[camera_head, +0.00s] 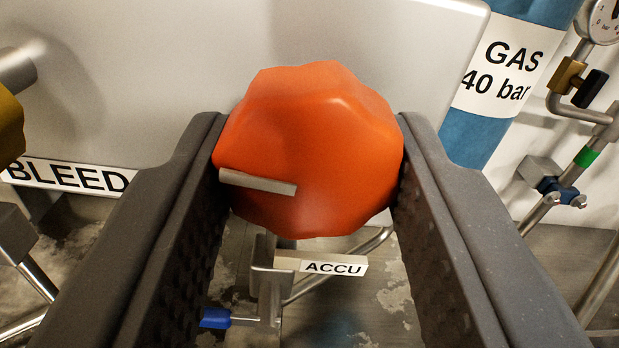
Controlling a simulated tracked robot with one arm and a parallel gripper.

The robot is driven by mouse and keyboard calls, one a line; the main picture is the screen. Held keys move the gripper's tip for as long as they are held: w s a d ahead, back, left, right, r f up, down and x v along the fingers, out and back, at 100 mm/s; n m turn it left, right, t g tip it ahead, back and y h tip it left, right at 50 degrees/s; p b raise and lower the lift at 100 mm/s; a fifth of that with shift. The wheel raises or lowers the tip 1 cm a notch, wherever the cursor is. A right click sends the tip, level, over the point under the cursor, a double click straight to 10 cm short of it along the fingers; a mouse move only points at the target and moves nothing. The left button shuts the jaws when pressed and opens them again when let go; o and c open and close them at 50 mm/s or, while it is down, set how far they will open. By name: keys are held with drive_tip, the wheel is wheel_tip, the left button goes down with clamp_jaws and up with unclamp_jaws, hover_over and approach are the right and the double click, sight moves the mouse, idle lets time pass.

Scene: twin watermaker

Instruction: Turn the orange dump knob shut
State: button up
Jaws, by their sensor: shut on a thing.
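The orange dump knob (318,140) is a faceted, rounded knob in the upper middle of the head view. A short pale grey marker bar (258,182) sits on its face, pointing left and slightly tilted down to the right. My gripper (309,150) has one dark finger on each side of the knob. Both fingertips touch its left and right sides, so the gripper is shut on it. The knob's stem and mount behind it are hidden.
A light grey panel (150,80) stands behind the knob. A BLEED label (70,176) is at left, an ACCU label (334,267) below with a blue-handled valve (215,318). A blue GAS 40 bar cylinder (475,138), pipes and a gauge (606,20) are at right.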

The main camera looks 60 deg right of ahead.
drive_tip(key=m+b, duration=0.8)
drive_tip(key=b, duration=0.1)
drive_tip(key=shift+w+f+m, duration=0.1)
drive_tip(key=shift+m, duration=0.3)
drive_tip(key=m+b, duration=0.3)
drive_tip(key=shift+m, duration=0.3)
drive_tip(key=m+b, duration=0.4)
drive_tip(key=shift+d, duration=0.15)
